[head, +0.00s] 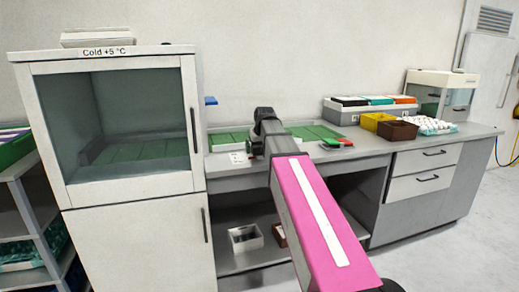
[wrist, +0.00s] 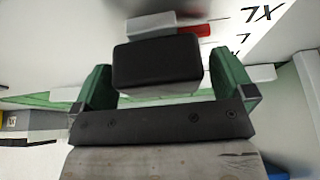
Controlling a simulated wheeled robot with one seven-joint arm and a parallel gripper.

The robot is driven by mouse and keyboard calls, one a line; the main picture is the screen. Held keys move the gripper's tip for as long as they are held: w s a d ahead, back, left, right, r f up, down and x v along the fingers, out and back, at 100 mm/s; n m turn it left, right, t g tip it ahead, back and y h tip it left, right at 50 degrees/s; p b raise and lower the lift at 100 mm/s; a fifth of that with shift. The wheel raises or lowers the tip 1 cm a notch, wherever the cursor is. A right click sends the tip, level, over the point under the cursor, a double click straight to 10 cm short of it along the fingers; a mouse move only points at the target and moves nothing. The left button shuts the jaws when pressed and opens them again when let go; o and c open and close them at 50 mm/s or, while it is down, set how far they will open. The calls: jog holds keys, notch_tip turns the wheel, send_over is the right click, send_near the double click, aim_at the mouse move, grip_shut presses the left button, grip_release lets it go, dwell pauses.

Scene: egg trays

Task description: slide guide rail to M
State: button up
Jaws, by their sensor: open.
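In the wrist view my gripper (wrist: 160,66) is open, one green finger on each side of a black block (wrist: 157,62). The block looks like the grip of the guide rail, but I cannot be sure. A gap shows at each finger, and contact is unclear. Beyond the block lie a grey piece (wrist: 150,24) and a red piece (wrist: 196,30) on a white surface. Upside-down size letters (wrist: 262,12) read XL, with an L below; no M is visible. In the head view my gripper (head: 255,148) is low over the worktop beside a white card (head: 238,158); the rail cannot be made out there.
The grey worktop (head: 222,171) holds green panels at the back. A red and green item (head: 334,143) lies right of my arm. A cold cabinet (head: 120,190) stands close on the left. Yellow (head: 377,121) and brown (head: 398,131) boxes stand at the right.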

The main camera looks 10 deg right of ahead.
jog(key=c, duration=1.3)
jog(key=w, duration=0.5)
jog(key=w+a, duration=0.1)
jog(key=w, duration=0.2)
jog(key=shift+w, duration=0.25)
jog(key=o, duration=1.3)
jog(key=shift+r, duration=0.1)
jog(key=v, duration=1)
jog(key=shift+r, duration=0.3)
